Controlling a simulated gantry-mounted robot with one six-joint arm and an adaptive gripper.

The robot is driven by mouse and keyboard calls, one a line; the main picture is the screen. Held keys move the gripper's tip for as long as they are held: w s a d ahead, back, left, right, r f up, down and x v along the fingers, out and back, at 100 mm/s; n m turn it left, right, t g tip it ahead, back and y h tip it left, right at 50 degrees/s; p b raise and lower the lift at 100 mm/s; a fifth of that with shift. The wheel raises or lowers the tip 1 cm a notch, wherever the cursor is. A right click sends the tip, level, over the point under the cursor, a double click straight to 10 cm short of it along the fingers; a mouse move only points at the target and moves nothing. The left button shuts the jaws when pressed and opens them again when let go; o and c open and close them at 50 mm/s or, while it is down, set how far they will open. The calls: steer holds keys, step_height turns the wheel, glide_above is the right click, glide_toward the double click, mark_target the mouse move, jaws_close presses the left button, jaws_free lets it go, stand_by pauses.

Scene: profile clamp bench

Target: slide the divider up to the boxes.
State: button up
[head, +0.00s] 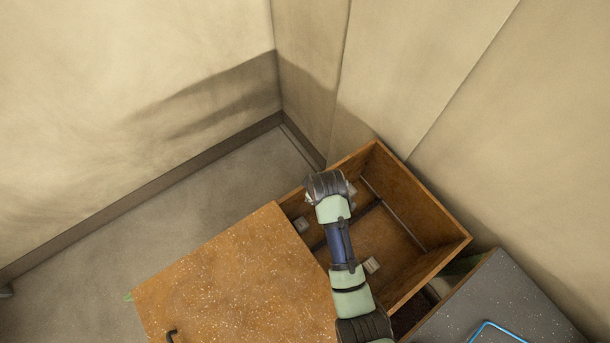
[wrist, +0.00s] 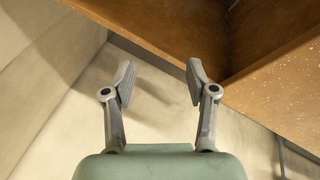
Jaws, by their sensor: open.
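Neither divider nor boxes can be made out there.
A thin rail (head: 395,215) runs along the drawer's right part. A speckled orange-brown top (head: 225,270) adjoins the drawer at left, with a dark handle (head: 172,335). A dark grey surface with a blue loop (head: 490,324) is at lower right. Walls stand close behind.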

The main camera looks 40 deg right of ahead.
step_height(320, 180, up, 6)
steer(key=w+a+p, duration=0.1)
steer(key=w+a, duration=0.1)
steer(key=shift+a+f+m+t+p, duration=0.2)
steer(key=shift+f+m+t+p, duration=0.05)
steer(key=shift+m+t+p, duration=0.15)
steer(key=shift+f, duration=0.1)
